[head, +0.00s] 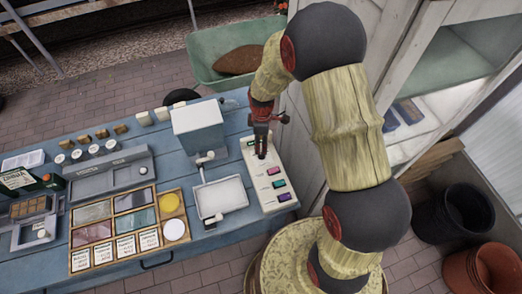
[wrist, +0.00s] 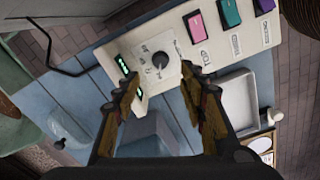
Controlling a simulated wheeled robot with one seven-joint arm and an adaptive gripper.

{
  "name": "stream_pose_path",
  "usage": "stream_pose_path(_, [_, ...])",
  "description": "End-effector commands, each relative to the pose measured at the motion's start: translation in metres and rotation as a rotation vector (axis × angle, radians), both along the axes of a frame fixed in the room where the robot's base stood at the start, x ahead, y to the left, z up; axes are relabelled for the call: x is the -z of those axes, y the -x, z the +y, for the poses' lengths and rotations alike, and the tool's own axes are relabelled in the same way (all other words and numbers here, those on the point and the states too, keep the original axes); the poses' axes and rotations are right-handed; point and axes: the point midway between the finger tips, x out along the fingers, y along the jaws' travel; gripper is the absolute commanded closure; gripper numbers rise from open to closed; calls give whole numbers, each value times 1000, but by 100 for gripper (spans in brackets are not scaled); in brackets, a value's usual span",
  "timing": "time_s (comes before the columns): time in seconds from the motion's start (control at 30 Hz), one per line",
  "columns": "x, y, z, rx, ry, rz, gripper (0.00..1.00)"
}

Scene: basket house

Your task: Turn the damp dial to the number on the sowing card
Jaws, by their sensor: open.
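The damp dial (wrist: 160,60) is a grey round knob with a pointer mark, on a white panel (wrist: 110,52) with faint markings around it. The markings are too small to read. My gripper (wrist: 160,78) is open, its two fingers on either side of the dial's near side in the wrist view; I cannot tell whether they touch it. In the head view my gripper (head: 262,150) hangs over the far end of the panel (head: 268,196) and hides the dial. Several white printed cards (head: 107,253) lie in the wooden tray; I cannot tell which is the sowing card.
Pink, teal and purple blocks (head: 276,184) sit along the panel. A white box and pan (head: 220,196) stand to its left. The wooden tray (head: 130,230) holds coloured squares. A green wheelbarrow (head: 215,50) is behind the blue table (head: 225,235). A white cabinet is at the right.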

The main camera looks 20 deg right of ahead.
Motion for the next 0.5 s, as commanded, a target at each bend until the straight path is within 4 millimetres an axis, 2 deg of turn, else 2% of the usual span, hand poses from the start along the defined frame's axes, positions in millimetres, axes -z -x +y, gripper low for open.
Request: stream_pose_path(0.5, [67, 1, 0, -6, 0, 3, 58])
